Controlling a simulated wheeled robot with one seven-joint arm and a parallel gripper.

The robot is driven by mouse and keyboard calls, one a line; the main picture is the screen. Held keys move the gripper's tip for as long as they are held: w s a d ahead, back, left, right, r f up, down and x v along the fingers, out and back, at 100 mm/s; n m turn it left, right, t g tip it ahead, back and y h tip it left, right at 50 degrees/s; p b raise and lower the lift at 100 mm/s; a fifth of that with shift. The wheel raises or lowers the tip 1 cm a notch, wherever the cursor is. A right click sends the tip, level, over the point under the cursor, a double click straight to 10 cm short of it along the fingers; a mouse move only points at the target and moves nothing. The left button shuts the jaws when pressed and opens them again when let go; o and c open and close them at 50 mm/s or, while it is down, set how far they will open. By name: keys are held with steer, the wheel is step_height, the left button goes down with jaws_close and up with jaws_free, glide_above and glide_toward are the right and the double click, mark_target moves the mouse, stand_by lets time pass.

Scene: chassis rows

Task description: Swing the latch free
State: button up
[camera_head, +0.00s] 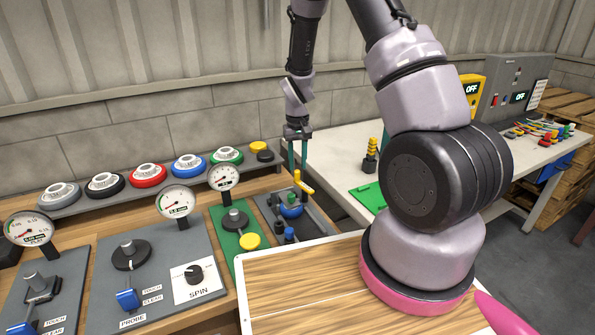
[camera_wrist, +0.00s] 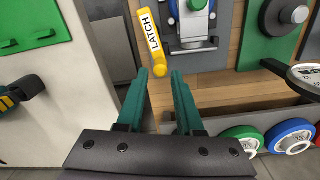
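The latch (camera_wrist: 150,38) is a yellow bar lettered LATCH. It sits over a grey panel with a blue part (camera_wrist: 193,6), and in the head view the yellow latch (camera_head: 303,182) shows above a blue round part (camera_head: 291,210). My gripper (camera_wrist: 170,75) has two teal fingers held apart with nothing between them. In the head view my gripper (camera_head: 298,168) points down just above the latch.
A green panel (camera_head: 238,237) with a black knob and yellow button is left of the latch panel. Gauges and a shelf of coloured dials (camera_head: 188,165) are further left. A white table (camera_head: 330,150) with a green plate (camera_head: 368,196) is at the right.

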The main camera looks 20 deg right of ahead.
step_height(320, 180, up, 7)
stand_by(0.4)
steer(key=s+d+r+m+t+y, duration=0.15)
steer(key=s+r, duration=0.25)
steer(key=r, duration=0.6)
steer(key=s+r+m+t, duration=0.15)
steer(key=s+r, duration=0.25)
steer(key=r, duration=0.6)
steer(key=s+r+t, duration=0.2)
steer(key=s+r, duration=0.3)
steer(key=s, duration=0.3)
steer(key=s+d+r+t, duration=0.1)
steer(key=s+r+t, duration=0.1)
steer(key=s+r, duration=0.4)
steer(key=shift+s+m, duration=0.4)
steer(key=shift+s, duration=0.75)
